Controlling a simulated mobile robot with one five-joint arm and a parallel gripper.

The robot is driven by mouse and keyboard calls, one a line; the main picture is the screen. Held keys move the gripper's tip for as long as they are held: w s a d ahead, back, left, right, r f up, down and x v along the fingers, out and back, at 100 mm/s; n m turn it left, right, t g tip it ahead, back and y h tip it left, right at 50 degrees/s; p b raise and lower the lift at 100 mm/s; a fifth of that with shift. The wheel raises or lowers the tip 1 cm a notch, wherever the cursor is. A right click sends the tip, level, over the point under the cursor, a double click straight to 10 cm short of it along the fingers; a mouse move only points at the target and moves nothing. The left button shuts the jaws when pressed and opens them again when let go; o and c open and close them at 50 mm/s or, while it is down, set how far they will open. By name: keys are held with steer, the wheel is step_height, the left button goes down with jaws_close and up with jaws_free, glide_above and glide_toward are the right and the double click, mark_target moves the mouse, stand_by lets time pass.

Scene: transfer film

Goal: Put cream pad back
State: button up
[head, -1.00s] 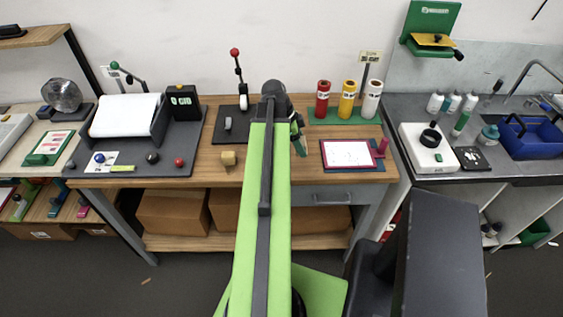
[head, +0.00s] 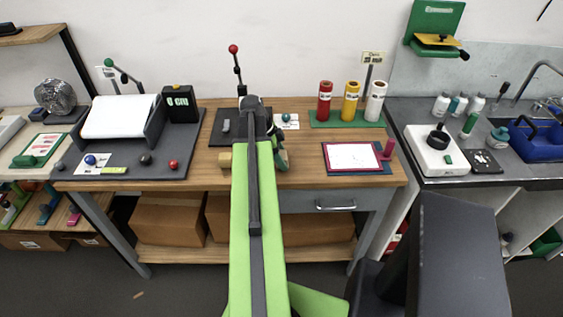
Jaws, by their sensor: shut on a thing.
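My arm reaches forward over the wooden bench (head: 300,178), and its dark and green end hides most of my gripper (head: 279,152). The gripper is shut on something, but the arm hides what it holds. I cannot make out the cream pad for certain. Behind my arm lies a dark base plate (head: 226,140) with an upright red-knobbed lever (head: 236,67).
A dark board with a paper tray (head: 119,116) fills the bench's left. Red, yellow and white cylinders (head: 350,101) stand on a green strip at the back right. A pink-framed white sheet (head: 353,156) lies at the right. A white card with a teal knob (head: 287,121) lies near the back.

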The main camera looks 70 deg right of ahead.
steer(key=shift+f, duration=0.25)
steer(key=o, duration=1.6)
steer(key=shift+r, duration=0.1)
steer(key=p+v, duration=1.1)
steer(key=v, duration=0.1)
steer(key=shift+r, duration=0.2)
